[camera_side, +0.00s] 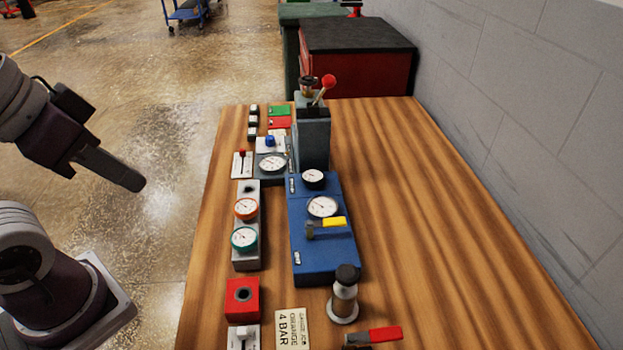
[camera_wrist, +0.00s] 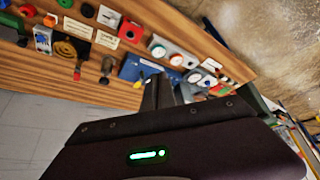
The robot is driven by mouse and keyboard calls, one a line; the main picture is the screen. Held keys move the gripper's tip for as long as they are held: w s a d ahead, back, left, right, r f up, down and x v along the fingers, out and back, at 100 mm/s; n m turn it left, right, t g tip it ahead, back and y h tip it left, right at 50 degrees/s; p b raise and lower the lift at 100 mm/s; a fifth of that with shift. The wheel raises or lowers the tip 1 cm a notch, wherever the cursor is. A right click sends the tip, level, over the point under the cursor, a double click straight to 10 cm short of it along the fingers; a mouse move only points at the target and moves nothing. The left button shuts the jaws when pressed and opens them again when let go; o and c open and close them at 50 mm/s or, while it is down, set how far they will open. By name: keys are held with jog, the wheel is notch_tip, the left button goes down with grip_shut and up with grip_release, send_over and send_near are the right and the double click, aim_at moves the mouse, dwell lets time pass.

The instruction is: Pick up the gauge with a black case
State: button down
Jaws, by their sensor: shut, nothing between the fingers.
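In the side view, a small gauge with a black rim and white dial (camera_side: 313,178) sits at the far end of the blue panel (camera_side: 325,258). A larger white-dialled gauge (camera_side: 322,206) is just nearer on the same panel. My gripper (camera_side: 133,182) is shut and empty, left of the table and apart from every gauge. In the wrist view the shut fingers (camera_wrist: 160,84) overlap the picture beside the blue panel (camera_wrist: 132,69); I cannot tell for certain which small dial there is the black-cased one.
An orange-rimmed gauge (camera_side: 246,208) and a green-rimmed gauge (camera_side: 243,238) sit on a grey block. A further gauge (camera_side: 271,163) is behind them. A yellow-handled valve (camera_side: 328,224), a grey column (camera_side: 313,140) and a black-knobbed post (camera_side: 344,295) stand nearby. The table's right side is clear.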

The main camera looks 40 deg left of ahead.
jog(key=c, duration=0.6)
grip_release()
jog(key=w+r+n+g+h, duration=0.1)
jog(key=w+r+n+g, duration=0.2)
jog(key=w, duration=1.2)
jog(key=n+g, duration=0.2)
jog(key=n, duration=0.2)
send_over(313, 175)
jog(key=s, duration=0.1)
notch_tip(313, 175, down, 16)
jog(key=shift+g+y, duration=0.3)
jog(key=shift+y, duration=0.2)
jog(key=f, duration=0.6)
jog(key=w+f, duration=0.1)
jog(key=f, duration=0.2)
jog(key=shift+f, duration=0.4)
